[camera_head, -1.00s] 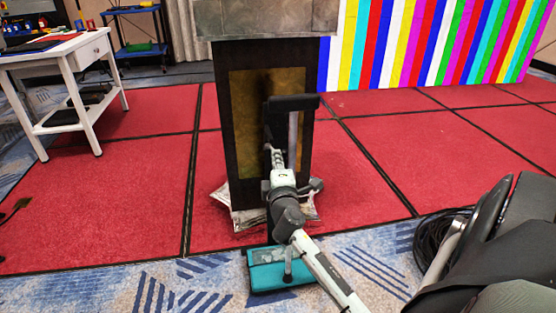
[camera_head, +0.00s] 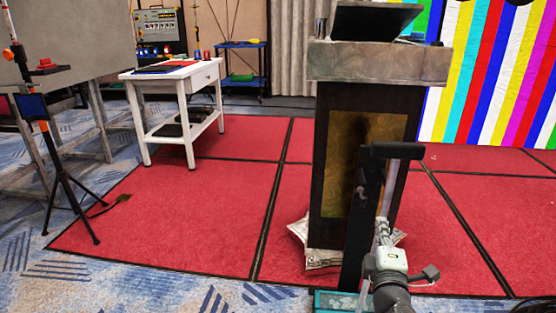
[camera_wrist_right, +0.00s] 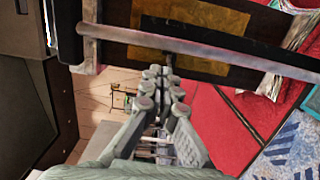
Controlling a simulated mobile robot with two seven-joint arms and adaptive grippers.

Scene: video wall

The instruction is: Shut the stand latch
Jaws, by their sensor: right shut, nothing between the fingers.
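A black tripod stand (camera_head: 62,180) stands upright at the far left in the head view, with an orange fitting (camera_head: 42,126) on its pole and another orange part near the top (camera_head: 17,50). Which part is the latch, and whether it is open, is too small to tell. My right gripper (camera_head: 382,232) is shut and empty, in front of the lectern and far from the tripod. In the right wrist view its closed fingers (camera_wrist_right: 162,75) point toward a grey bar (camera_wrist_right: 200,46); contact cannot be told. My left gripper is not in view.
A lectern (camera_head: 380,66) with a laptop (camera_head: 372,20) stands behind my right gripper. A black upright post with a handle (camera_head: 398,150) and teal base (camera_head: 335,301) stands close to it. A white table (camera_head: 185,82) is left of centre. Red carpet (camera_head: 190,220) between is clear.

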